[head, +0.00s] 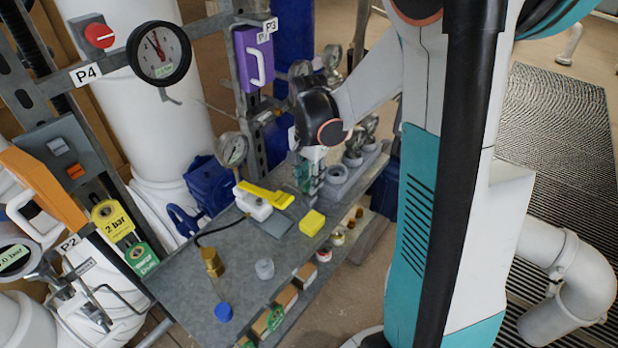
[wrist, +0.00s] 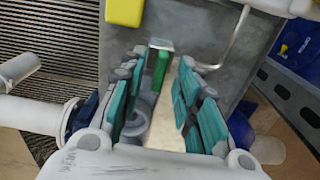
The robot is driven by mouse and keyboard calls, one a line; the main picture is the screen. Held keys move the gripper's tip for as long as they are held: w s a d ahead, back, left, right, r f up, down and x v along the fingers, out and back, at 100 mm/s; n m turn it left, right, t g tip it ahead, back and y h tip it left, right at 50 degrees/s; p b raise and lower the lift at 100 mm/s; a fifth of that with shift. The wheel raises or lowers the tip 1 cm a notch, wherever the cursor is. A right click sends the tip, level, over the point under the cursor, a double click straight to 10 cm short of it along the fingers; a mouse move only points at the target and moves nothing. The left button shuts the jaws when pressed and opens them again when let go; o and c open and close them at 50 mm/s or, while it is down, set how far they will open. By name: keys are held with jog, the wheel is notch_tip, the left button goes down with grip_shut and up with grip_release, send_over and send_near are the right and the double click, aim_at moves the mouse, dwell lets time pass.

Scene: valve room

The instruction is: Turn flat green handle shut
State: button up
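The flat green handle (wrist: 161,70) shows in the wrist view as a narrow green bar with a pale end, lying between my finger pads in the picture. My gripper (wrist: 165,88) is open, with its teal pads on either side of the handle and visible gaps. I cannot tell how far the fingertips stand above it. In the head view my gripper (head: 311,180) points down over the grey bench, and the handle cannot be clearly told from the teal fingers there. The valve under the handle is mostly hidden.
A yellow block (head: 312,222) and a yellow lever (head: 266,196) on a white valve sit close to my gripper. Grey cups (head: 337,174) stand on its other side.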

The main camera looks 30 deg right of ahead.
notch_tip(320, 180, up, 12)
dwell(0.5)
jog(key=shift+a+f, duration=0.1)
jog(key=s+a+r+n+t, duration=0.2)
jog(key=s+a+n+t, duration=0.5)
jog(key=s+a+n, duration=0.6)
jog(key=shift+s+a+r+n, duration=0.3)
jog(key=shift+a+n, duration=0.15)
jog(key=shift+n, duration=0.15)
